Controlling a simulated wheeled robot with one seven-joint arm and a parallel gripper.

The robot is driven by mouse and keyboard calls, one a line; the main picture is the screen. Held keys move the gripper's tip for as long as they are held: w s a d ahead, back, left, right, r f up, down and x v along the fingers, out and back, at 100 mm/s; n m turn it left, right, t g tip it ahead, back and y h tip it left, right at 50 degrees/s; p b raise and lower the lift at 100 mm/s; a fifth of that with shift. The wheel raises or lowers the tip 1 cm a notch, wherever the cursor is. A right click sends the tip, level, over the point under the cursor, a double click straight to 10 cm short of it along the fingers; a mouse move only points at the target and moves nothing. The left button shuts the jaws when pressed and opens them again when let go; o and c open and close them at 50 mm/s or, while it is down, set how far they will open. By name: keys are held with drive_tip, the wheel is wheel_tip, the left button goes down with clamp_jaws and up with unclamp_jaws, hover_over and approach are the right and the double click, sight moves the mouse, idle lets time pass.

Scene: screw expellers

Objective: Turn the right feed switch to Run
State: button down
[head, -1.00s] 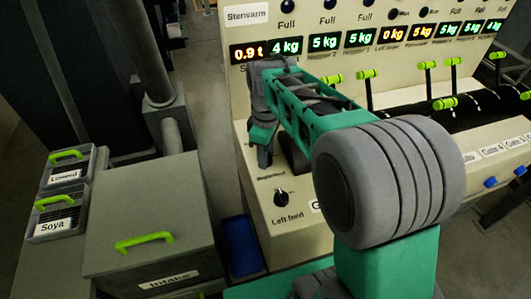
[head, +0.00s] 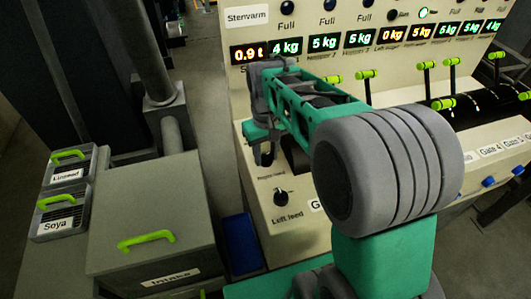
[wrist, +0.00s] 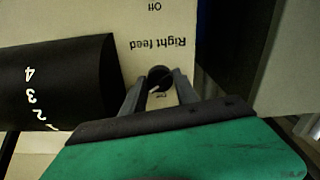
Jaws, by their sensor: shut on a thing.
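The right feed switch (wrist: 159,77) is a small round black knob on the cream panel, under the upside-down label "Right feed" in the wrist view. The word "Off" lies beyond the label; a small word on the near side is too blurred to read. A pale mark on the knob slants toward that near side. My gripper (wrist: 160,90) has its two grey fingers shut on the knob, one on each side. In the head view my gripper (head: 264,152) reaches down to the panel's left end, and the switch is hidden there.
The left feed switch (head: 281,198) stands nearer on the same panel. A black drum with numbers (wrist: 55,85) lies close beside my gripper in the wrist view. Weight displays (head: 325,41) and green-handled levers (head: 365,75) are behind. The intake box (head: 150,220) stands at left.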

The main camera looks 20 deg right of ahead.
sight(266, 155)
drive_tip(key=shift+m, duration=0.3)
drive_tip(key=c, duration=0.9)
unclamp_jaws()
drive_tip(key=shift+c, duration=0.2)
wheel_tip(266, 155, up, 8)
drive_tip(key=shift+f, duration=0.1)
